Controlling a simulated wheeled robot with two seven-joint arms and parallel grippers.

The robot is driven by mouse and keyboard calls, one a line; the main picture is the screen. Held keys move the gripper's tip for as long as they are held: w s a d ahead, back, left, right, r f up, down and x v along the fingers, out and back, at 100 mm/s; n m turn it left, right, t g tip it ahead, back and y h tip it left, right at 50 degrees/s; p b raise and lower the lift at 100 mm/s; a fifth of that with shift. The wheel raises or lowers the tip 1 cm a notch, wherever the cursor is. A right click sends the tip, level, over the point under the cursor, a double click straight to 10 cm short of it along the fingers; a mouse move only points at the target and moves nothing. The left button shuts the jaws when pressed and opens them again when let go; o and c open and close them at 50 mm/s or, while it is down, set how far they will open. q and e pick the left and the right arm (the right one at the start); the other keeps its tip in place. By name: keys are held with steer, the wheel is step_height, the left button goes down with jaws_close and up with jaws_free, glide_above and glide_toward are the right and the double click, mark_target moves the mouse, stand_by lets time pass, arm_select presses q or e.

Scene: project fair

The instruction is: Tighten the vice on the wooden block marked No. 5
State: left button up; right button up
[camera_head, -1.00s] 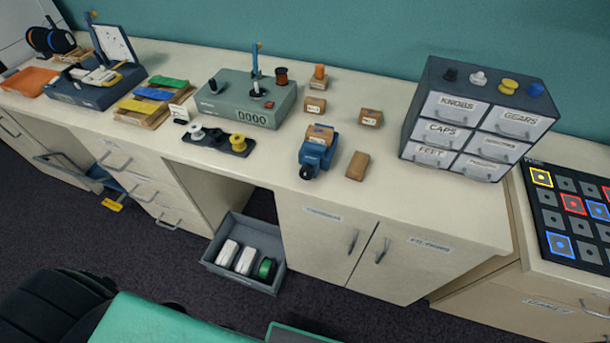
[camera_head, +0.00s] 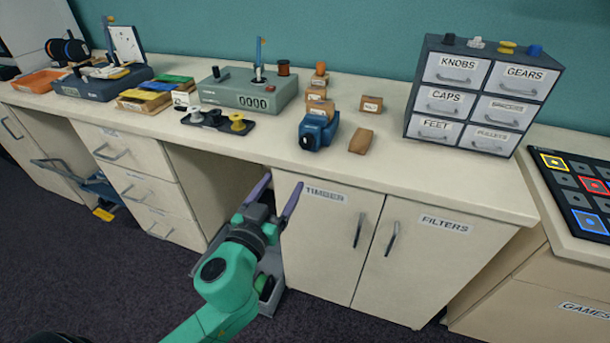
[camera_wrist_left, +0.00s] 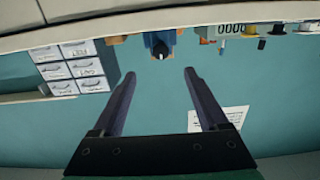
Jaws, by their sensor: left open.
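The blue vice (camera_head: 319,131) stands on the bench top near its front edge, with its dark screw end facing front. A wooden block (camera_head: 321,108) sits at the top of the vice; its marking is too small to read. My left gripper (camera_head: 278,198) is open and empty, in front of the cupboard, below the bench top and to the lower left of the vice. In the left wrist view the vice (camera_wrist_left: 160,42) shows beyond the open fingers (camera_wrist_left: 156,98). My right gripper is not in view.
Several other wooden blocks lie close by, among them one right of the vice (camera_head: 361,141). A dark tray with knobs (camera_head: 217,122) is to the left. A drawer cabinet (camera_head: 480,95) stands right. A grey bin (camera_head: 289,298) is on the floor behind my arm.

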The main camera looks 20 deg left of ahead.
arm_select(q)
steer(key=p, duration=0.2)
glide_toward(305, 145)
steer(key=w, duration=0.3)
steer(key=w+p, duration=0.1)
steer(key=w, duration=0.5)
steer(key=shift+w+d, duration=0.2)
steer(key=shift+d, duration=0.1)
jaws_close()
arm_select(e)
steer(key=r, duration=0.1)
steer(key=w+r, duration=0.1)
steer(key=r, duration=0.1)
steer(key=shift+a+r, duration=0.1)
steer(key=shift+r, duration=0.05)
